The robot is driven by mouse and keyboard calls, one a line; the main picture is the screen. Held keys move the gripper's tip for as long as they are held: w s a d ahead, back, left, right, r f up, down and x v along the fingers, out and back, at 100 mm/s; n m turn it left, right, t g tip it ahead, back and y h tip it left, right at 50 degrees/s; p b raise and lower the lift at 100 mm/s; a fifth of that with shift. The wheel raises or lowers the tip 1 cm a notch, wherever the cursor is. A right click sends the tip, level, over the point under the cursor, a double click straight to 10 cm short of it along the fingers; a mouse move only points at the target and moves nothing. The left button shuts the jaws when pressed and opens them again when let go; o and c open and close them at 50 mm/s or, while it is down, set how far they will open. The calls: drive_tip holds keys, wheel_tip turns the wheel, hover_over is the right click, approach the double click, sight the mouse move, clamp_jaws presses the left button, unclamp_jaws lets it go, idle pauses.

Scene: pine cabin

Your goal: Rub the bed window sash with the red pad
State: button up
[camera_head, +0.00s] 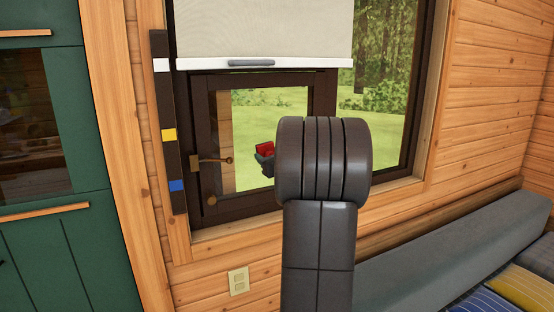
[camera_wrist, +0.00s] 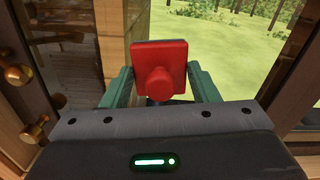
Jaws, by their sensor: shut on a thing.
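The bed window sash (camera_head: 203,115) is a dark brown frame under the lowered blind, with brass fittings on its left side. My gripper (camera_wrist: 160,78) is shut on the red pad (camera_wrist: 173,50), a square plate with a round knob, held between two green jaws. In the head view the red pad (camera_head: 264,148) shows small in front of the sash opening, left of my arm, which hides the sash's right side. I cannot tell whether the pad touches the sash; in the wrist view it is seen against the grass outside.
A cream blind (camera_head: 264,28) with a white bottom bar hangs above the sash. A dark strip with white, yellow and blue marks (camera_head: 167,120) is at the left. A green cabinet (camera_head: 75,120) stands far left, a grey bench back (camera_head: 450,250) lower right. Brass knobs (camera_wrist: 18,76) show in the wrist view.

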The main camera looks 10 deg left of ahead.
drive_tip(key=shift+s+a, duration=0.2)
drive_tip(key=shift+a, duration=0.15)
drive_tip(key=shift+b+v, duration=0.9)
drive_tip(key=shift+v, duration=2.05)
drive_tip(key=v, duration=0.3)
drive_tip(key=shift+b, duration=0.4)
